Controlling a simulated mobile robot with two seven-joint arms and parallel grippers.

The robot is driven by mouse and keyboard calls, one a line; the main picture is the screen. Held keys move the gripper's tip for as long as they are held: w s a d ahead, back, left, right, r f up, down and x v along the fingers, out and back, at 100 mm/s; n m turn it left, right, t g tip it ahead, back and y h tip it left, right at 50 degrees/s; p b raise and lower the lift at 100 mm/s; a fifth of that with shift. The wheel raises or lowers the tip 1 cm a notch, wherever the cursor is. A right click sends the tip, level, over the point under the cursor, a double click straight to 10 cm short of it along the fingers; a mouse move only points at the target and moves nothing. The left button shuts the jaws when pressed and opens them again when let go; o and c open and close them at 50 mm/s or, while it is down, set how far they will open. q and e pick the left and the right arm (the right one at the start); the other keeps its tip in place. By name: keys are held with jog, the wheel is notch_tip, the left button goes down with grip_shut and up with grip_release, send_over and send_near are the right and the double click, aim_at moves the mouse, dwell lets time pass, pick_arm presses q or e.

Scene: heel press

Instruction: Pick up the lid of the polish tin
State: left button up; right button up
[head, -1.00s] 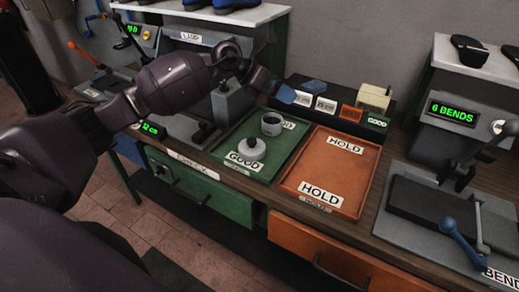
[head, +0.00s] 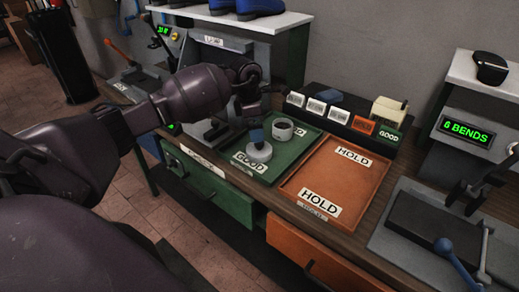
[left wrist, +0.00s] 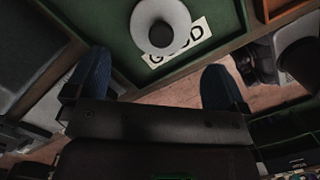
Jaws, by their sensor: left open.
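The polish tin's lid (head: 260,149) is a pale disc with a raised knob. It lies on the green GOOD tray (head: 243,178), beside the GOOD label. The open grey tin (head: 283,130) stands just behind it on the same tray. My left gripper (head: 256,134) is over the lid, its blue fingertip partly covering the lid in the head view. In the left wrist view the lid (left wrist: 143,28) is ahead of the open fingers, at the top of the picture. The left gripper (left wrist: 155,85) has nothing between its fingers. My right gripper is not in view.
The orange HOLD tray (head: 334,180) adjoins on the right and is empty. A dark rack with label cards (head: 317,108) and a blue item stands behind the trays. The bending machine (head: 425,225) is at the right. A press stands behind my left arm.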

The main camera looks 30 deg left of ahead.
aim_at(259, 147)
pick_arm(q)
jog(key=f, duration=0.6)
jog(key=d+f, duration=0.1)
jog(key=f, duration=0.2)
jog(key=shift+w, duration=0.3)
jog(key=shift+r, duration=0.1)
jog(key=c, duration=0.4)
